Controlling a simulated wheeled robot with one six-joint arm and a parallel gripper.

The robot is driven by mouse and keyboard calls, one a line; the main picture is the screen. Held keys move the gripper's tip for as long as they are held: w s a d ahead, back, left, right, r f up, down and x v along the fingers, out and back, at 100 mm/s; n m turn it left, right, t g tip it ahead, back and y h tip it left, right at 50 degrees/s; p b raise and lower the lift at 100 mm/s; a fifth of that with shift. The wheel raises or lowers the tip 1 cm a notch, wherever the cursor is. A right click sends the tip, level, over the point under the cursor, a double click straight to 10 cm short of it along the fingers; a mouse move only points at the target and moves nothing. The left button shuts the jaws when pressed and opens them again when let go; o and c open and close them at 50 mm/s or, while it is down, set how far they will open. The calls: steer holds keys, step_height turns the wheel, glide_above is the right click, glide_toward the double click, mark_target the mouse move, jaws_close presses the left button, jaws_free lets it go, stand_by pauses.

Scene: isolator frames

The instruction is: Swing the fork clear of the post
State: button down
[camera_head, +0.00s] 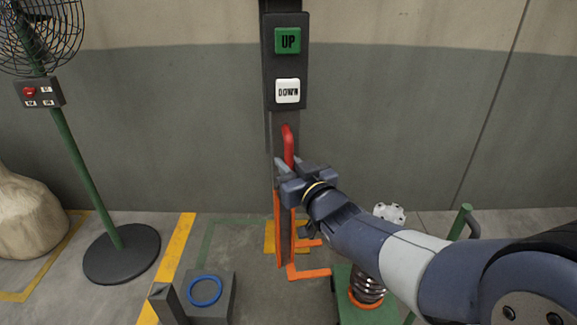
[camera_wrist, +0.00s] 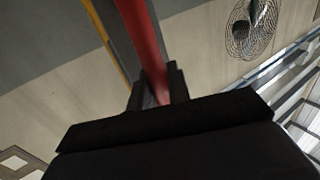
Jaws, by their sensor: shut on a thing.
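The dark upright post (camera_head: 283,135) stands against the wall, with a green UP button (camera_head: 288,41) and a white DOWN button (camera_head: 288,91) on its box. A red handle (camera_head: 288,138) runs down the post's front. My gripper (camera_head: 288,167) is shut on this handle, and the wrist view shows the red handle (camera_wrist: 145,35) between its fingers (camera_wrist: 157,92). Below, an orange fork-like part (camera_head: 309,272) with bent prongs sits low by the post. My gripper and wrist cover where the handle and the orange uprights might meet.
A coil spring (camera_head: 367,288) stands on a green base (camera_head: 346,309) at lower right, partly behind my arm. A grey block with a blue ring (camera_head: 205,291) is at lower left. A fan on a green stand (camera_head: 88,178) is farther left. Floor between block and post is clear.

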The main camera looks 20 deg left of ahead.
steer(key=shift+a, duration=0.1)
stand_by(0.3)
steer(key=c, duration=1.4)
jaws_free()
steer(key=v, duration=1)
steer(key=shift+s+d+p, duration=0.3)
steer(key=shift+a, duration=0.1)
